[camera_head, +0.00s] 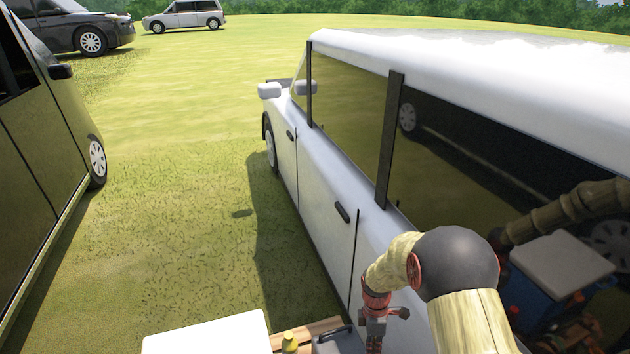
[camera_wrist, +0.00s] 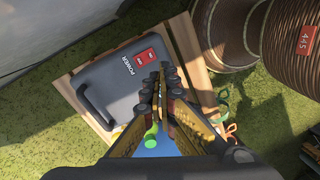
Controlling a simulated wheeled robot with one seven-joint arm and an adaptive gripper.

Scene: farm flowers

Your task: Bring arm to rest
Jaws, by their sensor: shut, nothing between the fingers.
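My arm (camera_head: 467,320) is bent at the lower right in the head view, close beside the white car. My gripper (camera_head: 376,340) hangs down at its end, near the bottom edge of the picture. In the wrist view the fingers of my gripper (camera_wrist: 164,78) are together, with nothing between them. They point down over a wooden board and are in front of a dark grey box (camera_wrist: 110,100) marked POWER.
The white car (camera_head: 330,190) stands close on the right; its windows mirror my arm. A dark green car (camera_head: 35,170) stands on the left. A wooden board (camera_wrist: 207,92) carries the box and a green-capped bottle (camera_wrist: 151,132).

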